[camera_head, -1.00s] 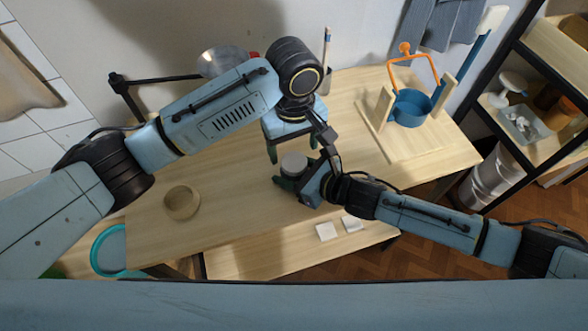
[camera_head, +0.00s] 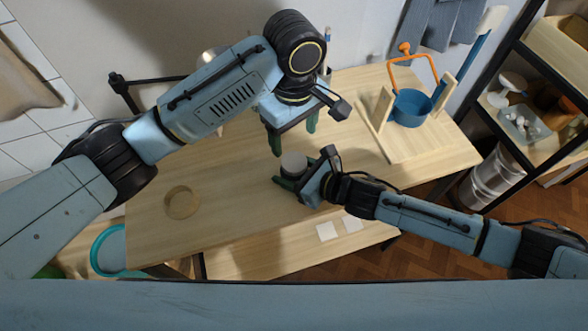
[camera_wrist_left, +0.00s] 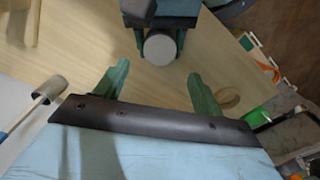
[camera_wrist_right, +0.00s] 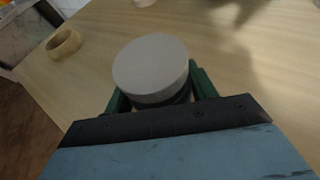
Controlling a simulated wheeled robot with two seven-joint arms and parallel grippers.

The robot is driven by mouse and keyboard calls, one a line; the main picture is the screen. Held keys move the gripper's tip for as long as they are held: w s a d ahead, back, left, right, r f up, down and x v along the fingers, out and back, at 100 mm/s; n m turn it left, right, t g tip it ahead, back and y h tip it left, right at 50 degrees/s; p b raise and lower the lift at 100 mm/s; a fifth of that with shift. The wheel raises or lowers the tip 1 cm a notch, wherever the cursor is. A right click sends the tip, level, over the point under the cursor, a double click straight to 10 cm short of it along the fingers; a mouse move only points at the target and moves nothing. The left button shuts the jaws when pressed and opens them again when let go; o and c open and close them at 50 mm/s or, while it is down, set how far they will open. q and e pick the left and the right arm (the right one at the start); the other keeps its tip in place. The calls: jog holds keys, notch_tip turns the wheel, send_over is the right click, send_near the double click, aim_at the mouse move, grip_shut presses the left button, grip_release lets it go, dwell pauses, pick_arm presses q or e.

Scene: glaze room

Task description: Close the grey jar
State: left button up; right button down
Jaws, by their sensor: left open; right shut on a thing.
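The grey jar (camera_head: 293,166) stands upright near the table's front edge. It has a flat, light grey round top, which looks like a lid lying level on it; in the right wrist view (camera_wrist_right: 150,66) a darker body shows below. My right gripper (camera_head: 288,178) is shut around this jar from the front right, its green fingers (camera_wrist_right: 160,95) on either side. The jar's lower part is mostly hidden. My left gripper (camera_head: 294,134) is open and empty, pointing down above and behind the jar. In the left wrist view the jar top (camera_wrist_left: 160,48) lies beyond its spread fingers.
A wooden ring-like bowl (camera_head: 182,203) sits on the left of the table. A blue pot (camera_head: 411,106) with an orange handle stands in a wooden frame at the back right. Two pale tiles (camera_head: 327,231) lie on a lower shelf. The table between bowl and jar is clear.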

aim_at(294, 161)
pick_arm(q)
notch_tip(294, 161, down, 8)
jog(key=shift+f, duration=0.1)
dwell(0.5)
jog(key=c, duration=1)
jog(key=shift+m, duration=1.7)
jog(key=shift+c, duration=0.2)
jog(key=o, duration=1.1)
